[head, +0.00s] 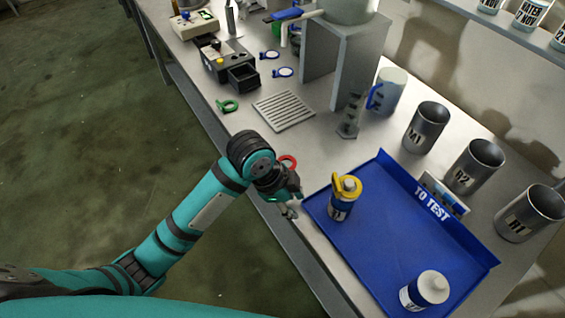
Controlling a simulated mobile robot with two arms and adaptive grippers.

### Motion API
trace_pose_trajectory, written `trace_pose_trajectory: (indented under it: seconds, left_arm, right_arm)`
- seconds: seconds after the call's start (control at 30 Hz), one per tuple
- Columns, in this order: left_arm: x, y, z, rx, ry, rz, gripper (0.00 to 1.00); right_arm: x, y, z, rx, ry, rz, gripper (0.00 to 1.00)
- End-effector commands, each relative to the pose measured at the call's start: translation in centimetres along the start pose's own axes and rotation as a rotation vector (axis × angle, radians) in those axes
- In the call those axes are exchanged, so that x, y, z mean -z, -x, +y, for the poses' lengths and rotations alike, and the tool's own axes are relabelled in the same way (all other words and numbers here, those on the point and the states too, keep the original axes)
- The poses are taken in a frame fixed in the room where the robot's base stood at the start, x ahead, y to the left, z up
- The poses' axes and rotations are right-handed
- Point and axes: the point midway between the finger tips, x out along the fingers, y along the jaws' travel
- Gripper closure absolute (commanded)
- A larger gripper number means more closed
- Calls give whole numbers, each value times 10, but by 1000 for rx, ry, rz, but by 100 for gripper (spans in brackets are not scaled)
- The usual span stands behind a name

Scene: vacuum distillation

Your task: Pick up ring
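Several small rings with tabs are in the head view. A red ring (288,162) shows just behind my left wrist, partly hidden by it. A green ring (228,105) lies near the bench's front edge. Two blue rings (283,72) (270,54) lie further back. A yellow ring (346,187) sits around the neck of a bottle (341,208) on the blue tray. My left gripper (291,208) is at the bench's front edge, left of the tray and nearer than the red ring. Its fingers are small and partly hidden, so their opening is unclear. My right gripper is out of view.
The blue "TO TEST" tray (385,262) also holds a white-capped bottle (426,289). Metal cups (427,128) stand behind it. A slotted plate (284,110), a grey stand (345,60) and a blue-handled jug (388,92) are further back. Bench between plate and tray is mostly clear.

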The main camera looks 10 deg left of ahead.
Motion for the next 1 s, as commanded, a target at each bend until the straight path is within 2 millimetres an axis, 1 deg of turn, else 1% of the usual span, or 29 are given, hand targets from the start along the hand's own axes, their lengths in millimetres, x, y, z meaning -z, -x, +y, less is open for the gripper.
trace_pose_trajectory:
  seconds: [0.03,0.13,0.27,0.4,0.5,0.6,0.7,0.77,0.83,0.93,1.0]
  left_arm:
    - [5,6,-12,-3,-72,-12,65]
    - [13,19,-34,-38,-250,-49,65]
    - [18,43,-64,-95,-476,-111,65]
    - [16,79,-97,-159,-678,-180,65]
    - [13,106,-117,-202,-785,-220,65]
    - [11,130,-131,-237,-857,-247,65]
    - [9,145,-140,-258,-899,-260,65]
    - [8,150,-142,-266,-914,-263,65]
    - [7,149,-142,-272,-921,-265,65]
    - [2,137,-140,-278,-923,-264,65]
    - [-3,124,-138,-278,-922,-264,65]
  right_arm:
    - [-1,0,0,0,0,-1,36]
    - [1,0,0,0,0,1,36]
    - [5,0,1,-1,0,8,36]
    - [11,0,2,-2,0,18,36]
    - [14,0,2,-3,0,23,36]
    - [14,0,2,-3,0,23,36]
    - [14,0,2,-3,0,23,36]
    - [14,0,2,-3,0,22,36]
    - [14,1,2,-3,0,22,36]
    - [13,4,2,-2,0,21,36]
    - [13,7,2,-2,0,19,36]
